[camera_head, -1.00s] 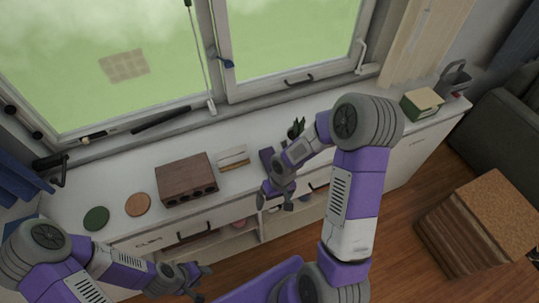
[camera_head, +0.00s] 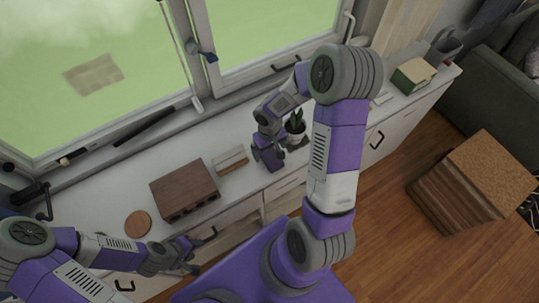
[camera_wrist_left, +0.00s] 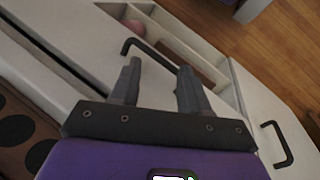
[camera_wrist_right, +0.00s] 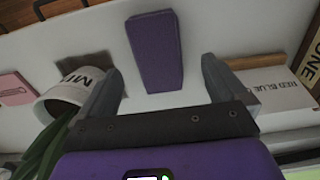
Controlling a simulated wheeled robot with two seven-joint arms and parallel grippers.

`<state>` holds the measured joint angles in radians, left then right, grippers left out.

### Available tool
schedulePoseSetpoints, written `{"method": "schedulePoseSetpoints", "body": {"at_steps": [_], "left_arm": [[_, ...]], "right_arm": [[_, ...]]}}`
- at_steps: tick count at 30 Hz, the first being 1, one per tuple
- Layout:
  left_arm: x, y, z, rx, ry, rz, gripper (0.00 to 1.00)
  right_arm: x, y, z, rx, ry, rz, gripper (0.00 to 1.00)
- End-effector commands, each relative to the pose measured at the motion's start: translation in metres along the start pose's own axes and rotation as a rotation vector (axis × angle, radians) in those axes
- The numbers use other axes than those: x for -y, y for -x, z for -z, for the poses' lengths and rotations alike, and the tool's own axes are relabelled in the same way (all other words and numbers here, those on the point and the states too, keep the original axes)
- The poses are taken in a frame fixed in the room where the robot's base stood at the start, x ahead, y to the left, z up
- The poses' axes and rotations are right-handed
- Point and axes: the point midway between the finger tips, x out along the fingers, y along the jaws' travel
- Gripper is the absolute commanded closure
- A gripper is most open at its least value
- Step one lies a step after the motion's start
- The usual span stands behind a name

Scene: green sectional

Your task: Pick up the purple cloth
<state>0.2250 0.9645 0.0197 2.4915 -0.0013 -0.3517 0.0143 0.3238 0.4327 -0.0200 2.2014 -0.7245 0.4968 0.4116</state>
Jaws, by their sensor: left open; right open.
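The purple cloth (camera_wrist_right: 155,50) shows in the right wrist view as a flat, narrow purple piece on the white counter. It lies ahead of my right gripper (camera_wrist_right: 161,70), roughly centred between the fingers, which are open and empty. In the head view the cloth (camera_head: 272,160) is below my right gripper (camera_head: 269,141), partly hidden by it. It lies between the plant and a small card block. My left gripper (camera_head: 198,256) is open and empty in front of the cabinet; its fingers also show in the left wrist view (camera_wrist_left: 160,72).
A potted plant (camera_head: 296,130) stands close beside my right gripper. A card block (camera_head: 230,161), a brown wooden box (camera_head: 185,190) and a round coaster (camera_head: 138,224) lie to the left. A book (camera_head: 413,74) is at the far right. The window borders the counter's back.

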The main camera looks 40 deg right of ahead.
Motion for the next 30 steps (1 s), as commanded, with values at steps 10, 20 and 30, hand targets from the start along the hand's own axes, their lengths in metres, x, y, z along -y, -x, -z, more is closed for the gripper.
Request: {"method": "schedulePoseSetpoints", "body": {"at_steps": [10, 20, 30], "left_arm": [[0.001, -0.003, 0.001, -0.001, 0.0, 0.0, 0.54], [0.001, -0.002, 0.001, -0.001, 0.0, 0.0, 0.54], [0.001, -0.002, 0.001, -0.001, 0.0, 0.0, 0.54]], "right_arm": [[-0.003, -0.04, 0.003, 0.001, 0.001, 0.0, 0.01], [-0.003, -0.039, 0.004, 0.0, 0.001, 0.001, 0.19], [-0.003, -0.039, 0.004, 0.0, 0.001, 0.001, 0.61]]}}
